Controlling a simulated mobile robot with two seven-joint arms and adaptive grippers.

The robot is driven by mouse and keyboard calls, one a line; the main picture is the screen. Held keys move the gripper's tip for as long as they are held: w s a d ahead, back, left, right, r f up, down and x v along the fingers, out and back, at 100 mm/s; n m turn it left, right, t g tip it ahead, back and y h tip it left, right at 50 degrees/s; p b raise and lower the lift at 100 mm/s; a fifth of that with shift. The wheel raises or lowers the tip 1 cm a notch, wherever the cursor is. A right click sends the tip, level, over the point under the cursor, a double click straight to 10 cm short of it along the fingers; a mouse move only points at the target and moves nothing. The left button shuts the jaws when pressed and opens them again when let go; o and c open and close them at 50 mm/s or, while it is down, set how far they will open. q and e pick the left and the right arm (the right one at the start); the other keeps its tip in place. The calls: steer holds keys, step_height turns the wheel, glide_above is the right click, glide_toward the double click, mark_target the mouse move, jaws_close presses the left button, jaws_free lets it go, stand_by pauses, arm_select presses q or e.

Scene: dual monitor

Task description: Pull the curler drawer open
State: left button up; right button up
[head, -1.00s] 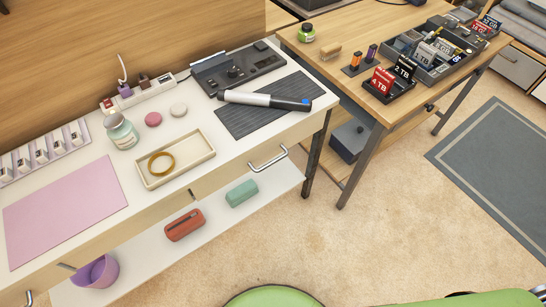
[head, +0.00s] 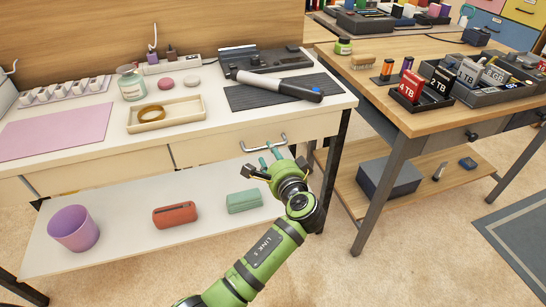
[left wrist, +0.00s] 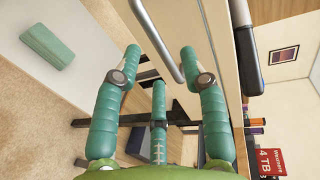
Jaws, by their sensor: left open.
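The drawer (head: 215,148) under the curler (head: 275,86) is a pale wooden front in the white desk, flush with it and shut. Its metal bar handle (head: 262,144) stands out near the right end; the handle also shows in the left wrist view (left wrist: 154,38). The curler is white and black and lies on a dark ribbed mat. My left gripper (head: 268,163), green with teal fingers, is open just in front of and below the handle. In the left wrist view its spread fingertips (left wrist: 159,60) lie on either side of the bar's line, with nothing gripped. My right gripper is out of view.
Below the drawer, a white shelf (head: 110,210) holds a teal case (head: 243,201), a red case (head: 175,215) and a purple bin (head: 74,229). A dark desk leg (head: 334,165) stands right of the gripper. A wooden table (head: 420,125) is farther right.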

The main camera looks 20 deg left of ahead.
mark_target(267, 148)
arm_select(q)
steer(key=x, duration=0.5)
steer(key=shift+w+a+f+b, duration=0.1)
steer(key=shift+b, duration=0.3)
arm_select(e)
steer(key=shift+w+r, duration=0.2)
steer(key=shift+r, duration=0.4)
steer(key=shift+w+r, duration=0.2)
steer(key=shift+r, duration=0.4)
arm_select(q)
jaws_close()
